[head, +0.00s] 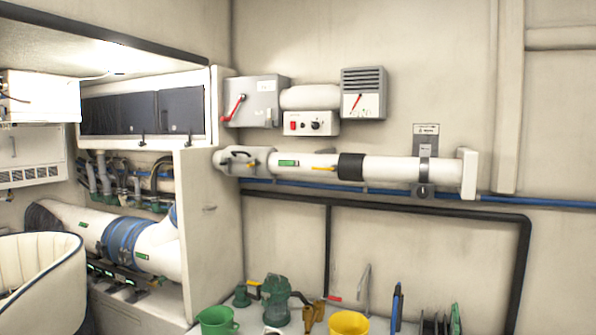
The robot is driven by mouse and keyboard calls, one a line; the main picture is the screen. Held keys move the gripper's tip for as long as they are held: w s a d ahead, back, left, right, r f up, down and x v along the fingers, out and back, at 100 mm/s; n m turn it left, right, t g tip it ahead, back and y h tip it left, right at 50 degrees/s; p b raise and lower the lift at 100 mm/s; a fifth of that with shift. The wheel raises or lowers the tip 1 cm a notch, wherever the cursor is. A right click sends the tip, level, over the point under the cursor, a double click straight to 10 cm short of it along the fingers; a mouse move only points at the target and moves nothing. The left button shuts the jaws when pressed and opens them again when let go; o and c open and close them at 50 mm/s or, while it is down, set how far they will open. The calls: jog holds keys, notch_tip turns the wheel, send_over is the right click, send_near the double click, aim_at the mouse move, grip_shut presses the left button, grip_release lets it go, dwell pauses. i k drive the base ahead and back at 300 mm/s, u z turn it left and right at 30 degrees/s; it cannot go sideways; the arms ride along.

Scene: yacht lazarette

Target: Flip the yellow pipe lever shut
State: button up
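A small yellow lever-like strip (324,168) shows on the white horizontal pipe (390,169) on the back wall, just left of a black band. It lies nearly along the pipe; I cannot tell whether that is open or shut. Another small yellow piece (254,284) shows low down beside a green pump-like fitting (276,299); I cannot tell whether it is a lever. My gripper is not in view.
A grey box with a red lever (236,107), a red-switch panel (311,123) and a gauge box (364,93) hang above the pipe. Below stand a green cup (217,321) and a yellow cup (349,323). A white seat (42,283) is at left.

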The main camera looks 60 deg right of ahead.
aim_at(333, 168)
jog(key=z, duration=1.7)
jog(key=i, duration=1.2)
jog(key=z, duration=0.35)
